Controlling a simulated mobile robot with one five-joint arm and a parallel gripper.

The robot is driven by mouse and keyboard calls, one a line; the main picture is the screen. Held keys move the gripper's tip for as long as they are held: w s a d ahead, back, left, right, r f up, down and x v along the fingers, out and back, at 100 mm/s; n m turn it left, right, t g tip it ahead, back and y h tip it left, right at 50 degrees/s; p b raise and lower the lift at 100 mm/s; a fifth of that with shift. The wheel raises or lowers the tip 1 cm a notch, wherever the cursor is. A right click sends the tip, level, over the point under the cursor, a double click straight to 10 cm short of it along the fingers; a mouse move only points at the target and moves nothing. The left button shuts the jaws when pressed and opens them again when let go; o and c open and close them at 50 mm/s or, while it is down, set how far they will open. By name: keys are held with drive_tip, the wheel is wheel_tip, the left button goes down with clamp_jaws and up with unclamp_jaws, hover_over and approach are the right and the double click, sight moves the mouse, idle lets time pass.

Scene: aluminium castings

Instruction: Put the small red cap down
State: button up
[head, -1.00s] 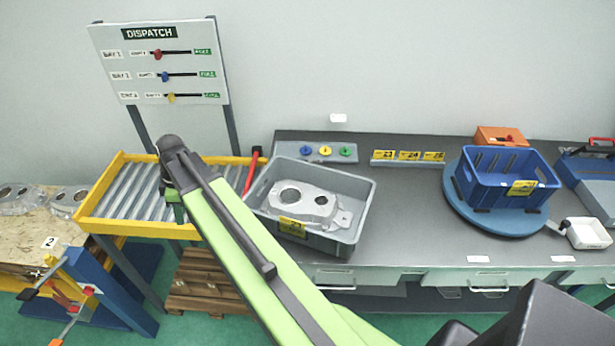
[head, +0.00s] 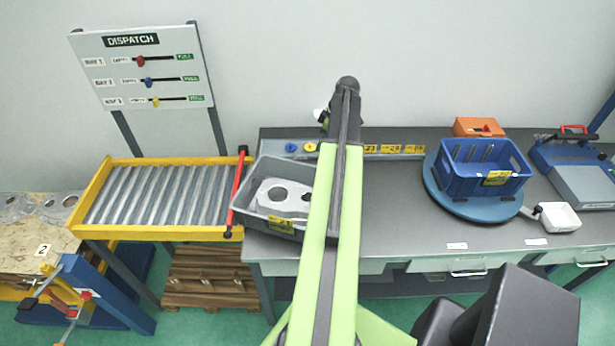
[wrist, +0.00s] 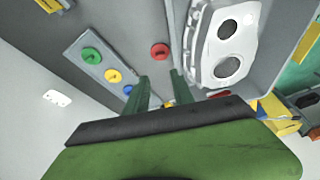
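The small red cap (wrist: 159,50) shows in the wrist view as a round red disc. It appears to lie on the grey bench top (wrist: 135,28), between the strip of caps and the grey tote, apart from both. My gripper (wrist: 160,78) is open; its two green fingers stand apart with nothing visible between their tips, and the cap shows beyond them. In the head view my gripper (head: 324,117) is over the back of the bench, mostly hidden behind my arm. The red cap is hidden there.
A grey strip (wrist: 103,65) holds green, yellow and blue caps. The grey tote (head: 262,222) with a metal casting (head: 270,194) stands beside it. The blue crate (head: 486,178) rests on a round blue turntable (head: 440,196). A roller conveyor (head: 155,195) is at left.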

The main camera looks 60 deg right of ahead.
drive_tip(key=b+x, duration=1.5)
drive_tip(key=x, duration=0.2)
drive_tip(key=shift+b, duration=0.35)
drive_tip(key=shift+a+r, duration=0.1)
drive_tip(key=shift+r, duration=0.05)
drive_tip(key=shift+c, duration=0.3)
clamp_jaws()
